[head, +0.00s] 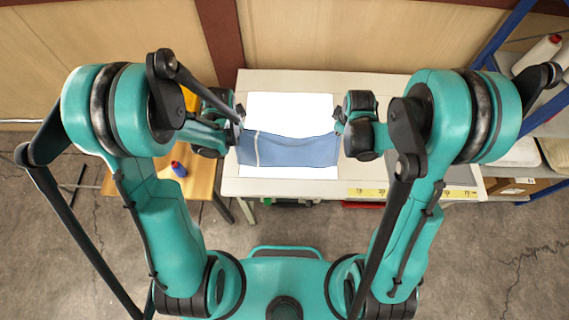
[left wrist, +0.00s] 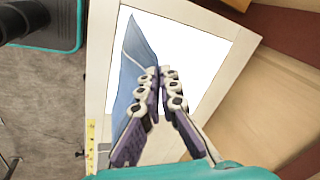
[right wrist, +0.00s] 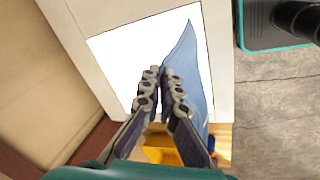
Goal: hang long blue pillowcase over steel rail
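The long blue pillowcase (head: 290,150) is stretched between my two grippers, above a white sheet on the table. Its upper edge sags a little in the middle, and a pale stripe runs down near its left end. My left gripper (head: 240,123) is shut on its upper left corner; the closed fingers also show in the left wrist view (left wrist: 162,75). My right gripper (head: 339,126) is shut on its upper right corner, with closed fingers in the right wrist view (right wrist: 160,74). The cloth hangs beside the fingers in both wrist views. I cannot make out a steel rail.
The pale table (head: 385,88) has a white sheet (head: 290,102) and a yellow measuring strip (head: 367,193) at its front right. A wooden table (head: 203,178) with a thread spool (head: 178,169) stands left. A blue-framed shelf (head: 503,38) with white spools stands right.

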